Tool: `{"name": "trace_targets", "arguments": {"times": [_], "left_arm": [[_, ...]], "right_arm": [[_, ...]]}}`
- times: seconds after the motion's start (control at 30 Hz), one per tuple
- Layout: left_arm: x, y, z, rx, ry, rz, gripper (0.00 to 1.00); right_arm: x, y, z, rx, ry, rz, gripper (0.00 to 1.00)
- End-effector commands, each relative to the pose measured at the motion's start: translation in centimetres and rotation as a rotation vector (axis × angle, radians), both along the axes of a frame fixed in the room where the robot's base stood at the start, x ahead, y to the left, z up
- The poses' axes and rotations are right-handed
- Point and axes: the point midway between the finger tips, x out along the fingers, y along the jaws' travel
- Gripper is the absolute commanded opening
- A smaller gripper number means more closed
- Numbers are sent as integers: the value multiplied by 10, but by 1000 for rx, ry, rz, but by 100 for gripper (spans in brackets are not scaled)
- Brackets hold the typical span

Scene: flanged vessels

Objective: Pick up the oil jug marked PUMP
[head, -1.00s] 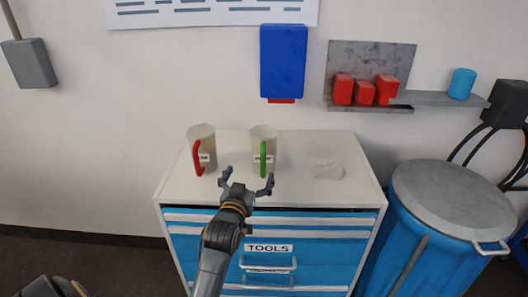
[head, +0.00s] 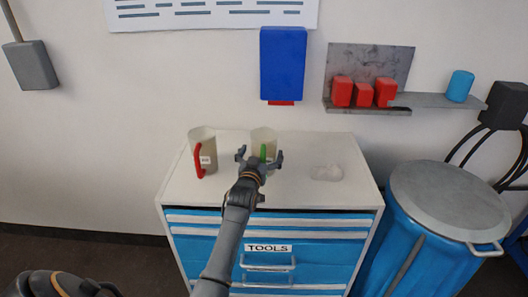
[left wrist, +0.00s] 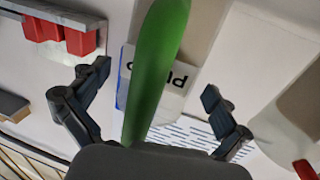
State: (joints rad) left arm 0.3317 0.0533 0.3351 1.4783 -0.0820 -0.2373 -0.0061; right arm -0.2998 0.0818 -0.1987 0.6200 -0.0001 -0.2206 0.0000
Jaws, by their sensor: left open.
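The jug with the green handle (head: 264,134) stands upright at the back middle of the cabinet top. In the left wrist view its green handle (left wrist: 158,65) runs between my fingers, in front of an upside-down label, partly hidden, whose visible letters fit PUMP. My left gripper (head: 260,156) is open, with a finger on each side of the handle; I cannot tell if either touches it. A second jug (head: 208,142), with a red handle, stands to the left; its label is too small to read. My right gripper is not in view.
The white cabinet top (head: 300,192) is clear at the front. A pale crumpled cloth (head: 326,173) lies on its right. A blue wall box (head: 283,62) hangs above the jugs. A shelf (head: 425,100) with red blocks and a blue bin (head: 430,240) are to the right.

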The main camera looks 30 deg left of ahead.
Motion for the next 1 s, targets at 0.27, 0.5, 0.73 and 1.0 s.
{"name": "trace_targets", "arguments": {"times": [0.27, 0.5, 0.73, 1.0], "left_arm": [[7, 3, 0, 0, 0, 0, 100], [7, 3, 0, 0, 0, 0, 69], [7, 3, 3, 2, -6, 0, 43], [7, 3, 6, 2, -7, 0, 43]], "right_arm": [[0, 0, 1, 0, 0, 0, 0], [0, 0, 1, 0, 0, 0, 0], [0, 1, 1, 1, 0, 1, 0], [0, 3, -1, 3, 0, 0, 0]]}}
